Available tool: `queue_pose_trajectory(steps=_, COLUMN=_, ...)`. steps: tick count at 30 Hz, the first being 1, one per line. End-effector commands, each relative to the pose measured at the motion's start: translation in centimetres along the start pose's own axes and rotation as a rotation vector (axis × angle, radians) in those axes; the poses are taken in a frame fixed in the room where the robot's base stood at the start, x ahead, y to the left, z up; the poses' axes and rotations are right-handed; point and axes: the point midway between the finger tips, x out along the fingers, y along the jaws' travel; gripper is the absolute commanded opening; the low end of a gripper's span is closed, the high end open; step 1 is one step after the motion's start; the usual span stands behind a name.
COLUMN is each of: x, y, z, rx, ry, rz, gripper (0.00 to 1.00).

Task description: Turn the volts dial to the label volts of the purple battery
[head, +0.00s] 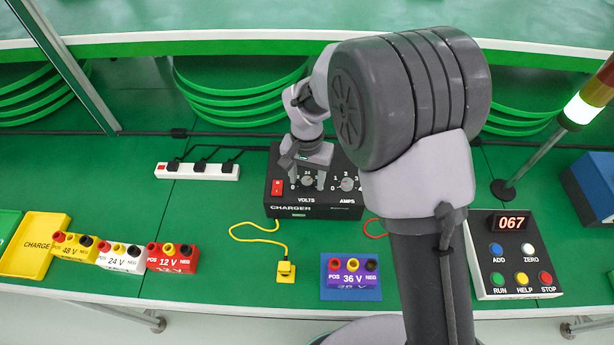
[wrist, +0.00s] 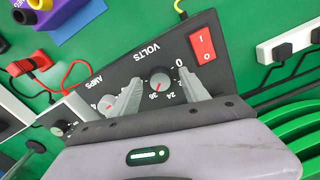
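The purple battery (head: 350,281), labelled 36 V, stands on a blue mat (head: 327,262) in front of the black charger (head: 335,204). The charger's grey volts dial (wrist: 161,83) is round with a red pointer mark, which seems to point towards the 36 label. The dial also shows in the head view (head: 307,182). My gripper (wrist: 160,82) is open, its grey fingers on either side of the volts dial, with gaps visible between fingers and dial. Some of the dial's scale is hidden behind the fingers.
The amps dial (head: 346,184) is close to the right of the volts dial, and the red switch (head: 277,188) to its left. Yellow (head: 75,248), white (head: 121,258) and red (head: 172,258) batteries stand at the left. A button panel (head: 515,255) reads 067.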

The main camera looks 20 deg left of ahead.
Motion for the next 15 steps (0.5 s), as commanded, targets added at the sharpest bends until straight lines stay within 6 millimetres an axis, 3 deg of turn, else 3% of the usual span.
queue_pose_trajectory(steps=5, x=-1.0, y=0.0, z=-0.1, rx=-0.001, ry=0.002, rz=-0.002, gripper=0.53)
queue_pose_trajectory(steps=8, x=-3.6, y=-0.1, z=-0.1, rx=-0.001, ry=0.004, rz=-0.003, gripper=0.53)
queue_pose_trajectory(steps=15, x=-12.0, y=-0.1, z=-0.1, rx=0.0, ry=0.004, rz=-0.002, gripper=0.53)
